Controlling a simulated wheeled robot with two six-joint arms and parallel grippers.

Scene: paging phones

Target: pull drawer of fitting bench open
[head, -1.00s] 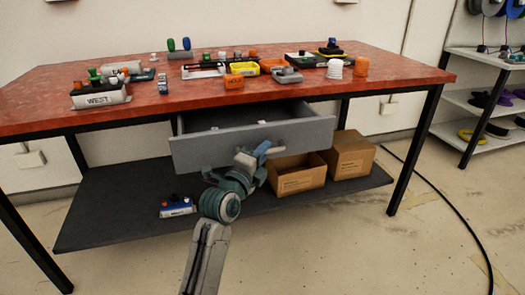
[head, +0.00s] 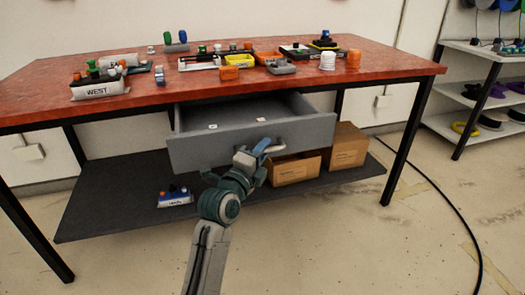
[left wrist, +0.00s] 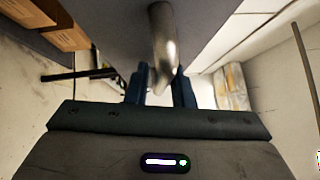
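The fitting bench (head: 330,84) has a red top and black legs. Its grey drawer (head: 210,150) stands pulled out under the top, and its inside shows with two small pale marks on the floor. The drawer's metal handle (head: 276,149) is on the front panel. My left gripper (head: 262,150) is at this handle. In the left wrist view, the handle (left wrist: 163,40) runs down between the two dark fingers (left wrist: 161,88), which sit close on either side of it. My right gripper is in neither view.
Switches, a yellow tray (head: 240,61) and a "WEST" unit (head: 99,87) stand on the bench top. On the lower shelf (head: 110,205) are two cardboard boxes (head: 294,170) and a small unit (head: 174,197). A black cable (head: 440,195) lies on the floor at the right.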

